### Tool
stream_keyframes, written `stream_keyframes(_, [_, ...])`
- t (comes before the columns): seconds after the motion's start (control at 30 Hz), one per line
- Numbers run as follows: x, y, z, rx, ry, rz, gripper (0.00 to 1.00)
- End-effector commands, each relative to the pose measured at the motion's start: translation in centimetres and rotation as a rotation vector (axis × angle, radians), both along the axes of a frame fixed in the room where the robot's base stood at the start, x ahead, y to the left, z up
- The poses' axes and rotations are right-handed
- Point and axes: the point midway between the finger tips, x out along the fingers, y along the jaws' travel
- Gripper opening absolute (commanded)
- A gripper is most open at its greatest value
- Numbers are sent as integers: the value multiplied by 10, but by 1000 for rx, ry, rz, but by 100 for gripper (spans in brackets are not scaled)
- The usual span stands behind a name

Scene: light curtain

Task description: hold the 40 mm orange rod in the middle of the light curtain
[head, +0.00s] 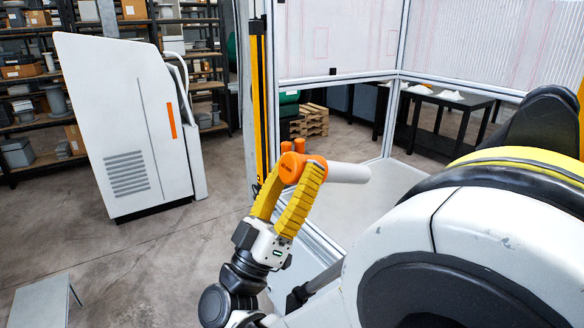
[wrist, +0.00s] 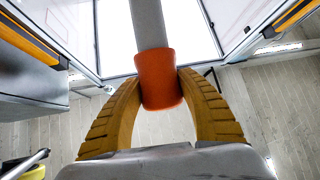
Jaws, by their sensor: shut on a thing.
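The rod has an orange grip (head: 306,162) and a pale grey shaft (head: 347,173). My gripper (head: 300,174), with yellow ribbed fingers, is shut on the orange grip. In the wrist view the fingers of my gripper (wrist: 160,88) press the orange grip (wrist: 158,72) from both sides, and the grey shaft (wrist: 148,22) points away between them. A yellow and black light curtain post (head: 257,105) stands behind and left of the rod in the head view. In the wrist view, yellow strips show at upper left (wrist: 35,40) and upper right (wrist: 292,14), with the shaft between them.
A framed enclosure with clear panels (head: 330,38) stands behind the rod. A white cabinet (head: 125,125) stands left on open floor. Shelves (head: 30,100) line the back. A grey plate (head: 42,302) is at lower left.

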Motion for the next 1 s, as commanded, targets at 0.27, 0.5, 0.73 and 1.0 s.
stream_keyframes(0.27, [20,-30,-14,0,1,-2,12])
stream_keyframes(0.5, [36,-53,-24,0,1,-3,12])
stream_keyframes(0.73, [45,-67,-30,-1,0,-1,12])
stream_keyframes(1.0, [47,-70,-31,0,1,1,12])
